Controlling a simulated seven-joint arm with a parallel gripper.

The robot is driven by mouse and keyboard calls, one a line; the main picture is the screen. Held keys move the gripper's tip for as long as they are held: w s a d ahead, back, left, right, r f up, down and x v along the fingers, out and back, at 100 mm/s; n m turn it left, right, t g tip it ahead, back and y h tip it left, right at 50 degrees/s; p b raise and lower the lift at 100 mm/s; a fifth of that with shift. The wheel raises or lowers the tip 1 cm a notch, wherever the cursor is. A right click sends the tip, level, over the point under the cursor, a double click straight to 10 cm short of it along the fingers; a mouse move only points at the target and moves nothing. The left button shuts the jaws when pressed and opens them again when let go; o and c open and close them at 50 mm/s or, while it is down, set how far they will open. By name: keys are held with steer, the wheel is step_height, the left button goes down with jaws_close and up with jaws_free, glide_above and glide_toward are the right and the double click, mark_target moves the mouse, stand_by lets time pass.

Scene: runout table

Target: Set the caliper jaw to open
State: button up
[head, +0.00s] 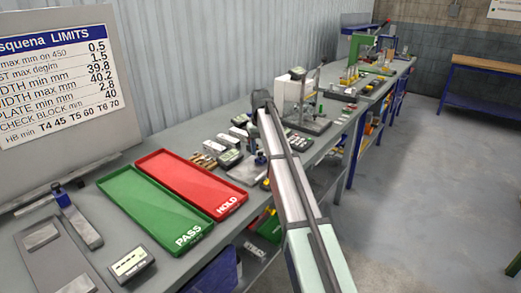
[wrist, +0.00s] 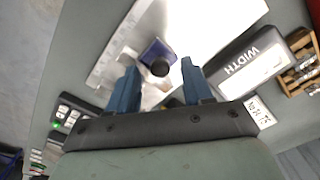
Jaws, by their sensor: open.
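The caliper shows in the wrist view as a pale metal scale (wrist: 108,68) with a dark blue slider block (wrist: 153,49) carrying a round black knob. My gripper (wrist: 160,68) has two blue fingers spread apart, one on each side of the knob's near side in the picture. The fingers look empty, and I cannot tell whether either touches the slider. The caliper's jaws are partly hidden by my fingers, so their opening is unclear. In the head view my arm reaches over the bench and mostly hides my gripper.
A black WIDTH-labelled block (wrist: 250,62) lies right of the caliper, beside a wooden rack (wrist: 302,65). A small device with a green light (wrist: 75,114) is at left. The green PASS tray (head: 150,207) and red HOLD tray (head: 190,183) lie on the bench, left of my arm.

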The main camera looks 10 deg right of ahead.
steer(key=shift+f, duration=0.3)
jaws_close()
stand_by(0.4)
